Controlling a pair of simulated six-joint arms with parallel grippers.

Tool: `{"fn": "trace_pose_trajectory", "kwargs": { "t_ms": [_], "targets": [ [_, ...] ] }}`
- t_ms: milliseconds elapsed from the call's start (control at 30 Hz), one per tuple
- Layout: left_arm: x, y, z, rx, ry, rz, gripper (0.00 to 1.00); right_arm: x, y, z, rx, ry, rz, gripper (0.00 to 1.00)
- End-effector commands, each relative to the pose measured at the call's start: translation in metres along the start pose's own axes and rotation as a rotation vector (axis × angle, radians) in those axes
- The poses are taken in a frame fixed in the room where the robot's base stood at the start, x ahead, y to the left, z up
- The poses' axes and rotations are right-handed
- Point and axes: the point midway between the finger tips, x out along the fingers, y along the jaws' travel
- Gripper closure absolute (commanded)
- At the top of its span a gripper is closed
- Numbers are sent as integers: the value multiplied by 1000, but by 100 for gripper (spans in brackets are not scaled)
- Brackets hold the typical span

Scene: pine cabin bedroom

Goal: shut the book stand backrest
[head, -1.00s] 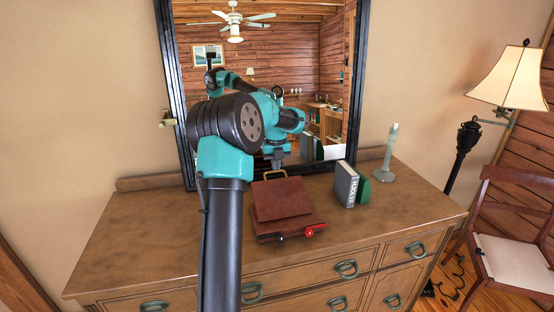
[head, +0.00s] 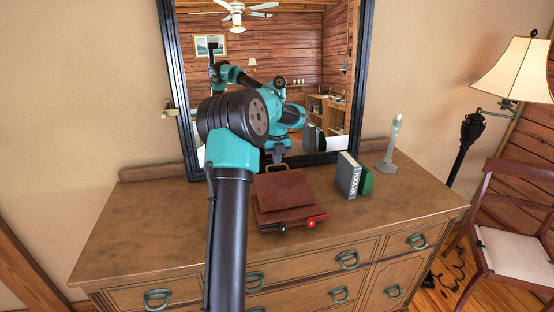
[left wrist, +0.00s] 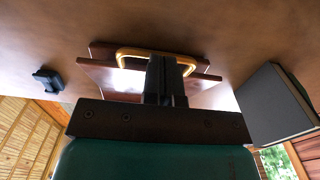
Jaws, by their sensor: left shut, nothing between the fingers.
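The book stand (head: 285,218) is reddish-brown wood and sits on the dresser top. Its backrest (head: 284,189) is raised and leans back at an angle above the base. A brass handle is at the backrest's far top edge; the left wrist view shows it as a gold loop (left wrist: 127,54). My left gripper (head: 277,159) is shut and empty at the far side of the backrest, close by the handle. In the left wrist view its fingers (left wrist: 166,78) overlap the handle and the backrest (left wrist: 105,75); I cannot tell whether they touch. My right gripper is out of view.
A grey book (head: 347,174) and green bookend stand right of the book stand, also in the left wrist view (left wrist: 274,105). A pale candlestick (head: 390,145) stands farther right. A black-framed mirror (head: 366,80) rises close behind. The dresser's left top (head: 150,220) is clear.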

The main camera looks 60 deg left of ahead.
Motion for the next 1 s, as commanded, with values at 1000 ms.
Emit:
{"fn": "trace_pose_trajectory", "kwargs": {
  "t_ms": [1000],
  "targets": [
    [-123,-7,-12,8,-1,-1,100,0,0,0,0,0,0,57]
  ]
}}
